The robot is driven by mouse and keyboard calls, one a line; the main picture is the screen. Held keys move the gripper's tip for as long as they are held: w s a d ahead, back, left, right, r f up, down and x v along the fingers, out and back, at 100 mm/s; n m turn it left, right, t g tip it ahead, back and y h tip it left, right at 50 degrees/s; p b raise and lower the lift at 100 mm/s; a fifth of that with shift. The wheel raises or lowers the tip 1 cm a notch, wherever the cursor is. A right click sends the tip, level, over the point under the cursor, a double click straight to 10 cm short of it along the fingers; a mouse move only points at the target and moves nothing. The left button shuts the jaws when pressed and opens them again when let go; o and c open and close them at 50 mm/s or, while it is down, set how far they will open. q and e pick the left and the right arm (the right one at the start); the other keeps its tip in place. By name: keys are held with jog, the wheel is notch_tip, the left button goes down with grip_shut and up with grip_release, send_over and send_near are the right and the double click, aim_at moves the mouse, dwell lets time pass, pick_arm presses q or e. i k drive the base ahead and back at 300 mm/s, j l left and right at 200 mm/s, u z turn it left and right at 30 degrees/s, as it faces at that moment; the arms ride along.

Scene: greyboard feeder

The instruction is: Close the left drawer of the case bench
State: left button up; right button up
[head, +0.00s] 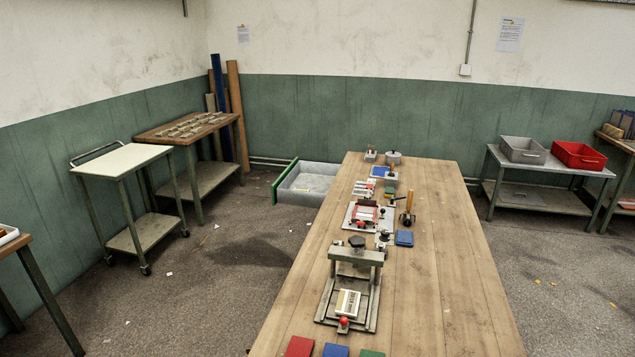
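The case bench (432,255) is a long wooden-topped bench running away from me in the middle of the head view. A grey drawer with a green front (283,183) sticks out from its left side near the far end. The drawer is open and its light grey inside shows; it looks empty. The bench top hides the drawer's right end. Neither of my grippers is in view.
A press (352,285), a red-topped fixture (368,214) and coloured blocks stand on the bench. A white-topped trolley (122,158) and a wooden table (186,128) stand at left. Open floor (225,270) lies left of the bench, with small scraps.

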aim_at(319, 177)
jog(key=i+j+z, duration=0.35)
jog(key=j, duration=0.25)
jog(key=j+z, duration=0.2)
jog(key=i+j+z, duration=0.15)
jog(key=j, duration=0.3)
jog(key=i+j, duration=0.15)
jog(key=j, duration=0.4)
jog(key=i+j+z, duration=0.1)
jog(key=j, duration=0.45)
jog(key=i+j, duration=0.15)
jog(key=j, duration=0.45)
jog(key=i+j+z, duration=0.1)
jog(key=j, duration=0.45)
jog(key=i+j, duration=0.1)
jog(key=j, duration=0.5)
jog(key=i+j+z, duration=0.1)
jog(key=j, duration=0.45)
jog(key=i+j, duration=0.15)
jog(key=j, duration=0.15)
jog(key=i+j, duration=0.1)
jog(key=j, duration=0.2)
jog(key=z, duration=0.05)
